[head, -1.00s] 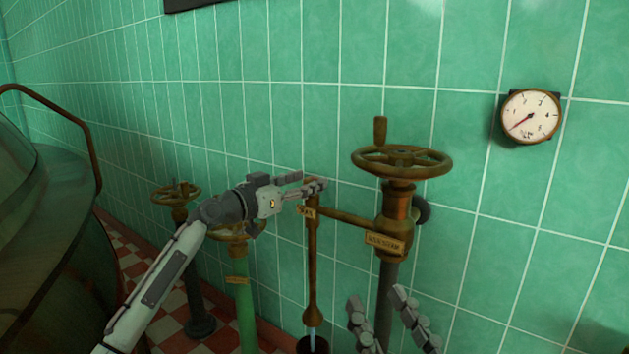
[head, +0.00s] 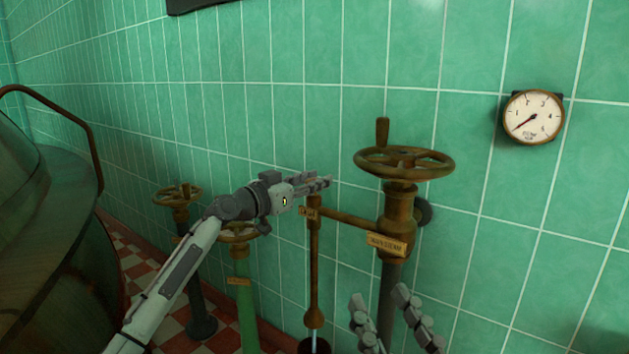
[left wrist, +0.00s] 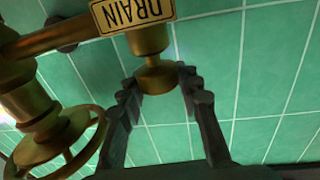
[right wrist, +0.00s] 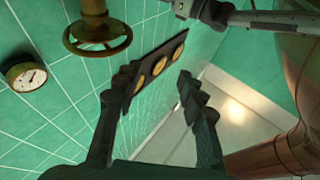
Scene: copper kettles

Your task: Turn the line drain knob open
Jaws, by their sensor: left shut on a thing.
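The brass drain knob (left wrist: 157,78) sits below the DRAIN tag (left wrist: 133,13) in the left wrist view. My left gripper (left wrist: 158,84) has its fingertips on either side of the knob and is shut on it. In the head view my left gripper (head: 320,184) is at the top of the thin brass drain pipe (head: 314,260), and its fingers hide most of the knob there. My right gripper (head: 385,305) is open and empty, low in front of the main steam valve. It also shows open in the right wrist view (right wrist: 157,82).
The main steam handwheel (head: 403,163) with its upright handle stands just right of the drain. A round gauge (head: 533,117) is on the green tiled wall. Another handwheel on a green pipe (head: 243,285) stands left, with a large kettle (head: 55,240) beyond.

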